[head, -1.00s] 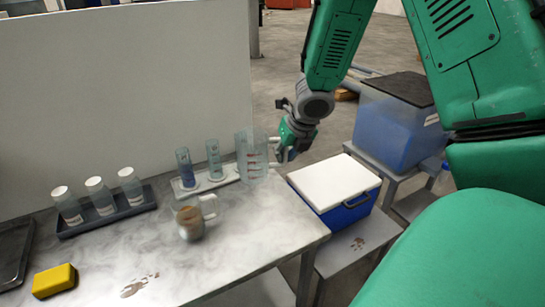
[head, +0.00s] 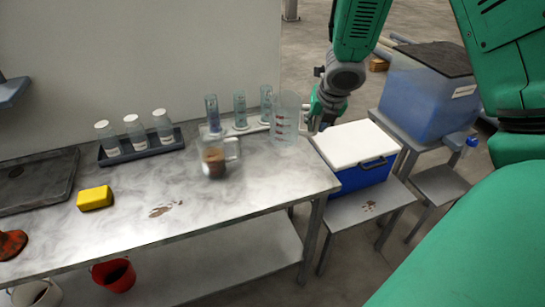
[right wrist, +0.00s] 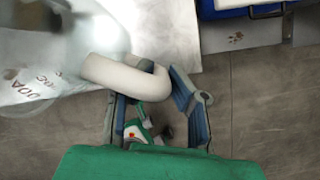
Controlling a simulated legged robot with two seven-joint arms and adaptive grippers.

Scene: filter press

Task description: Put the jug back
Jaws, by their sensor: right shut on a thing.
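The jug (head: 287,122) is tall and clear with red markings, upright at the back right corner of the grey table. I cannot tell whether its base touches the tabletop. My right gripper (head: 313,122) is shut on its handle from the right. In the right wrist view the jug's pale handle (right wrist: 125,75) lies between the fingers of the gripper (right wrist: 152,108), with the lettered jug body to the left. My left gripper is not in view.
A rack (head: 252,128) with clear cylinders stands just left of the jug. A small jug with brown contents (head: 214,160) is in front. Several bottles (head: 135,132) stand in a dark tray; a yellow block (head: 94,198) lies nearby. A blue cooler (head: 362,178) stands right of the table.

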